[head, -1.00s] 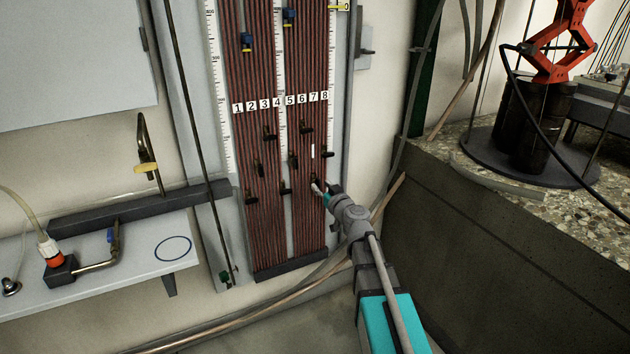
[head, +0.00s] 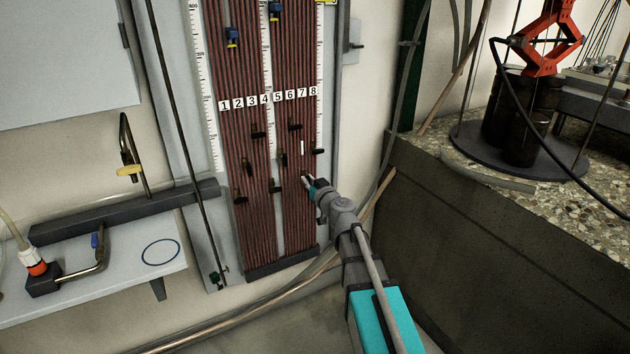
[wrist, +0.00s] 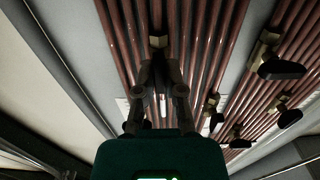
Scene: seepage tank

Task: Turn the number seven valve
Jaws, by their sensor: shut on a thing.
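The panel of reddish-brown tubes (head: 270,215) hangs on the wall in the head view. Small black-handled valves sit at staggered heights below the labels. My gripper (head: 307,180) is at a small valve (head: 304,173) low on the tubes below label 7. In the wrist view my gripper (wrist: 160,70) is shut on this valve, and its brass-coloured body (wrist: 158,42) shows just beyond the fingertips. The fingers hide most of its handle, so its angle cannot be told.
Another valve (wrist: 280,67) shows at the right of the wrist view. A grey shelf (head: 110,280) is at the left, and a concrete ledge (head: 480,245) is at the right.

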